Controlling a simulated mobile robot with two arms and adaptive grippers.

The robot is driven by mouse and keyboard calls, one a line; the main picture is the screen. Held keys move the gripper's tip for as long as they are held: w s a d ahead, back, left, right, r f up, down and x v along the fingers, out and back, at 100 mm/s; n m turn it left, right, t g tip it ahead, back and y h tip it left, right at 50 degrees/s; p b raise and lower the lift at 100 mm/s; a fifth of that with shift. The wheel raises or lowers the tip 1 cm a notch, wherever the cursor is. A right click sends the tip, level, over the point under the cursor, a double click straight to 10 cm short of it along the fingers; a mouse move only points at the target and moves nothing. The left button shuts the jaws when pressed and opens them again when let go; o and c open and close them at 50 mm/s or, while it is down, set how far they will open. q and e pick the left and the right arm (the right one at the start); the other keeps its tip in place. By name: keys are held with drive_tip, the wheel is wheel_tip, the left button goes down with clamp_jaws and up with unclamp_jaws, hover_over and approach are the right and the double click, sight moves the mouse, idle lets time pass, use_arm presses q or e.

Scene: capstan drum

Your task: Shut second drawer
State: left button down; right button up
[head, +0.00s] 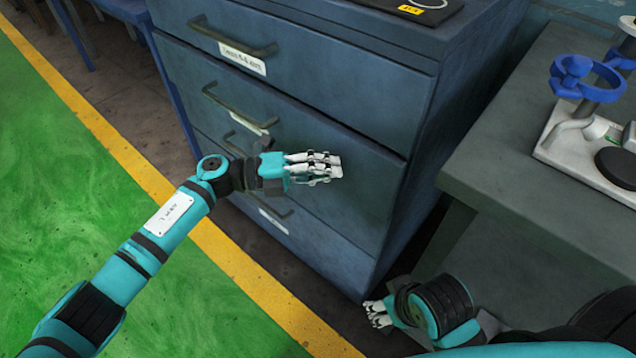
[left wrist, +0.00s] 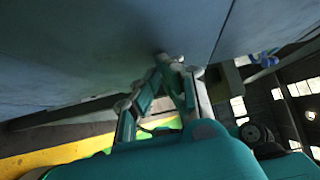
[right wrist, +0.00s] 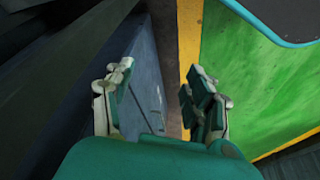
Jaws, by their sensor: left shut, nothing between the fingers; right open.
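The blue-grey drawer cabinet (head: 415,190) stands in the middle of the head view. Its second drawer (head: 350,190) has a grey bar handle and white label, below the top drawer (head: 330,80). A dark gap runs along its upper edge; I cannot tell whether it stands slightly out. My left gripper (head: 338,165) is shut and empty, fingertips at the right part of this drawer's front. In the left wrist view its closed tips (left wrist: 172,62) are against or very near a blue-grey panel. My right gripper (head: 376,313) is open and empty, low by the cabinet's bottom corner.
A lower handle (head: 240,145) is partly hidden by my left arm. A grey table (head: 510,190) with a blue-ringed fixture (head: 585,75) stands at the right. A dark item (head: 420,8) lies on the cabinet top. The green floor (head: 60,190) with its yellow line is open at the left.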

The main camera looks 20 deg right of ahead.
drive_tip(key=w+a+r+t, duration=0.2)
drive_tip(key=w+t, duration=0.1)
drive_tip(key=w, duration=0.3)
drive_tip(key=shift+t+y+b, duration=0.3)
drive_tip(key=shift+y+b, duration=0.1)
drive_tip(key=shift+b, duration=0.05)
